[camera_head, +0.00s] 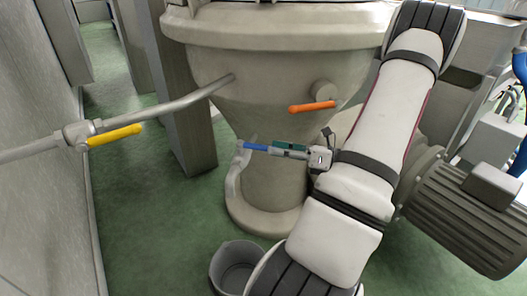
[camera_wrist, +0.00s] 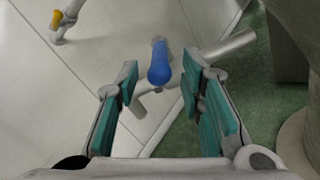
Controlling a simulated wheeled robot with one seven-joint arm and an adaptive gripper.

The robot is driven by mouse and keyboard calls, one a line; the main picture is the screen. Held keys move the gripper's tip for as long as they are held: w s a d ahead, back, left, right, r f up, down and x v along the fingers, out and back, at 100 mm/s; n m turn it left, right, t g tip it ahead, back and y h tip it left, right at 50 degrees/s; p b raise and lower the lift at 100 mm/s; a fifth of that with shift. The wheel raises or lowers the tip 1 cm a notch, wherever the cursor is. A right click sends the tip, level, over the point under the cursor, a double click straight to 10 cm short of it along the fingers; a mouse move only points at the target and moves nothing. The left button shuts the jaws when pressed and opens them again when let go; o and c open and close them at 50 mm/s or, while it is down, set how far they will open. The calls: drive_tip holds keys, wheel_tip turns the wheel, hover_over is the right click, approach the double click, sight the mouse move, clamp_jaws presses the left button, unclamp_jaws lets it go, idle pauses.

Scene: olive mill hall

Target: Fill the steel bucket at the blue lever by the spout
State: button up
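The blue lever (camera_head: 255,147) sits on a grey pipe with a spout (camera_head: 233,183) at the foot of the big tank. My gripper (camera_head: 280,148) is level with the lever, just to its right. In the wrist view the lever (camera_wrist: 159,66) points at the camera, between the spread green-padded fingers (camera_wrist: 160,85), with a gap on both sides. The gripper is open and holds nothing. The steel bucket (camera_head: 217,273) stands upright on the floor below the spout, a little in front; my arm hides its right part. Its inside looks empty.
An orange lever (camera_head: 312,106) is on the tank (camera_head: 270,75) above my gripper. A yellow lever (camera_head: 115,136) is on a pipe (camera_head: 165,108) at the left. A ribbed motor (camera_head: 465,205) stands right of my arm. Green floor (camera_head: 150,220) is clear left of the bucket.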

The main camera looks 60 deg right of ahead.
sight(264, 148)
drive_tip(key=shift+b+x, duration=0.45)
drive_tip(key=shift+x, duration=1.85)
clamp_jaws()
